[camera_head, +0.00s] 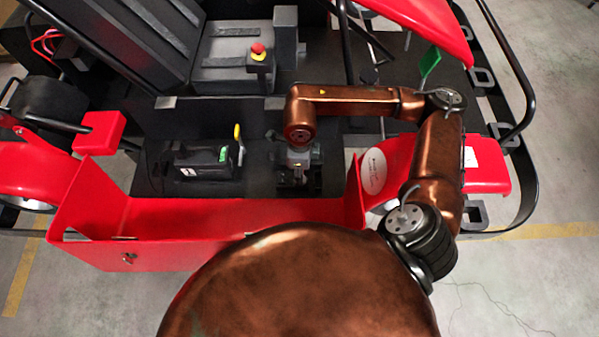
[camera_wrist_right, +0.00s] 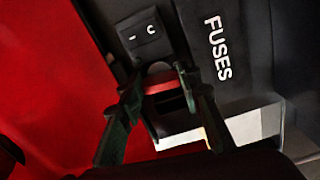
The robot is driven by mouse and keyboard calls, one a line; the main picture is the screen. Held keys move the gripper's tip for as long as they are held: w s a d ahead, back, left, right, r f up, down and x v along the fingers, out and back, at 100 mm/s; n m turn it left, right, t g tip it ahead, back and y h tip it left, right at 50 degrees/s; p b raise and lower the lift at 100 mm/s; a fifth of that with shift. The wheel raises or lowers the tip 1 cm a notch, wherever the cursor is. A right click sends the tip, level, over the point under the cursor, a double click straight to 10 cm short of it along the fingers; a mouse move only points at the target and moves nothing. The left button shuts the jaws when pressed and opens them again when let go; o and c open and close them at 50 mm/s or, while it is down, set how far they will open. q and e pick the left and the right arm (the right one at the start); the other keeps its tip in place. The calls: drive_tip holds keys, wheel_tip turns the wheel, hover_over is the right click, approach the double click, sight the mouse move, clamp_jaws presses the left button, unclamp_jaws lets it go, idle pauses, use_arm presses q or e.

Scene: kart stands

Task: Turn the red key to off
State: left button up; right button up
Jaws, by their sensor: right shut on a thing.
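My right gripper (camera_wrist_right: 161,80) is shut on the red key (camera_wrist_right: 160,87) in the right wrist view, with one dark finger on each side of it. The key is a small red bar, seated on a pale round mount on a dark panel. Its exact angle is partly hidden by the fingers. In the head view my right gripper (camera_head: 294,176) points down into the kart's side bay, and the key is hidden there. My left gripper is not in view.
A black rocker switch (camera_wrist_right: 142,35) and a black box marked FUSES (camera_wrist_right: 228,45) sit close to the key. A red side panel (camera_head: 200,218) walls the bay. A dark box with a green label (camera_head: 205,161) is left of the gripper. A red-topped button (camera_head: 258,49) stands behind.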

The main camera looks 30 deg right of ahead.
drive_tip(key=shift+n+b, duration=0.4)
drive_tip(key=shift+n, duration=0.3)
drive_tip(key=o, duration=1.2)
wheel_tip(320, 180, up, 12)
